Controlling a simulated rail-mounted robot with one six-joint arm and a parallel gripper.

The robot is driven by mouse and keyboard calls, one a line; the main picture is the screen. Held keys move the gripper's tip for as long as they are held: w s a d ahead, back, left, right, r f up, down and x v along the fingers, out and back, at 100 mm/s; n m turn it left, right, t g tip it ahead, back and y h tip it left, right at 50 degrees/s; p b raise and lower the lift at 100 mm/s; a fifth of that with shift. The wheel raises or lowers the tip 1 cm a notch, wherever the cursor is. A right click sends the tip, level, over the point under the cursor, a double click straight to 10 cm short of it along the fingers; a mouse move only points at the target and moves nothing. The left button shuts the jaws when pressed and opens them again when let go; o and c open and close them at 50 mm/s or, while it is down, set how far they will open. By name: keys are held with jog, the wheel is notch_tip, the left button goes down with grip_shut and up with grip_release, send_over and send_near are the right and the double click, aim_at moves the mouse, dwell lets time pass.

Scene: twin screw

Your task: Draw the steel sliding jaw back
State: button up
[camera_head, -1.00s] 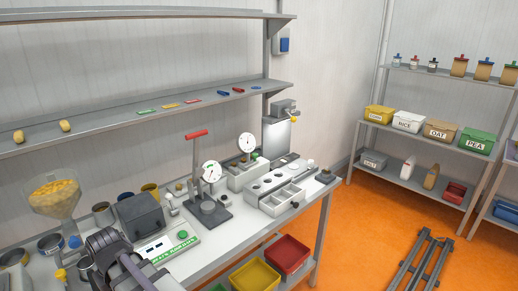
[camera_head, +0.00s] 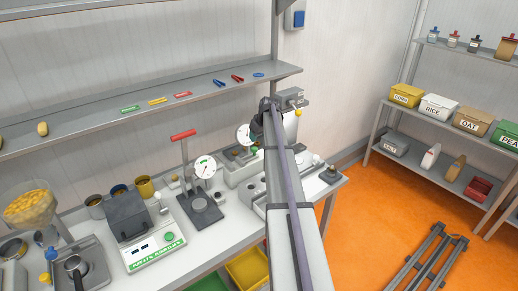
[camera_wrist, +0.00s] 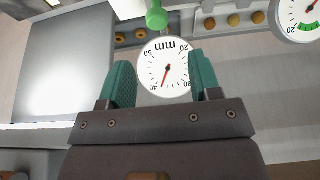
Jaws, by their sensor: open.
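A grey bench fixture (camera_head: 237,172) with a white dial and a green knob stands towards the right of the bench, partly hidden behind my arm. Its dial (camera_head: 243,135) also shows in the wrist view, marked mm (camera_wrist: 172,84). The green knob (camera_wrist: 156,16) is at the top of the wrist view, just beyond the dial. My gripper (camera_wrist: 162,72) is open, with teal pads left and right of the dial in the picture. Nothing is seen held between them. I cannot clearly make out the steel sliding jaw.
A second dial stand (camera_head: 203,168) with a red-handled press (camera_head: 184,135) is left of the fixture. A scale (camera_head: 155,251) and a hopper (camera_head: 30,207) stand farther left. A long shelf (camera_head: 140,108) runs behind the bench. A broad grey plate (camera_wrist: 68,65) fills the wrist view's left.

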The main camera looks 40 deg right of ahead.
aim_at(254, 148)
jog(key=b+x, duration=0.4)
jog(key=x, duration=0.1)
jog(key=b+x, duration=0.4)
jog(key=x, duration=0.1)
jog(key=shift+s+d+f, duration=0.1)
jog(key=shift+d, duration=0.1)
jog(key=shift+a+r, duration=0.1)
jog(key=shift+r, duration=0.1)
grip_shut()
